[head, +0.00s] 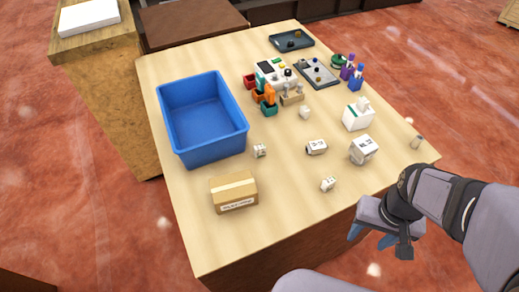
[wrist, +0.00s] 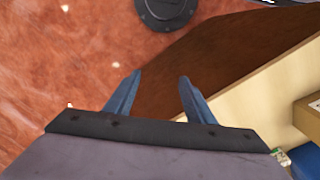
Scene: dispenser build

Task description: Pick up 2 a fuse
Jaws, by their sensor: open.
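No fuse can be told for certain. Small whitish blocks, some with dark marks, lie spread on the table: one (head: 260,151) by the blue bin, one (head: 316,147) in the middle, one (head: 328,184) near the front and one (head: 305,112) farther back. My gripper (head: 370,238) is open and empty, off the table's front right edge and apart from all of these. Its two blue fingers also show spread in the wrist view (wrist: 160,76).
On the table (head: 215,235) are a blue bin (head: 203,120), a cardboard box (head: 234,194), a larger white block (head: 363,150), a white holder (head: 357,117), coloured cups (head: 269,108) and a grey tray (head: 317,74). A dark tray (head: 291,41) lies at the back.

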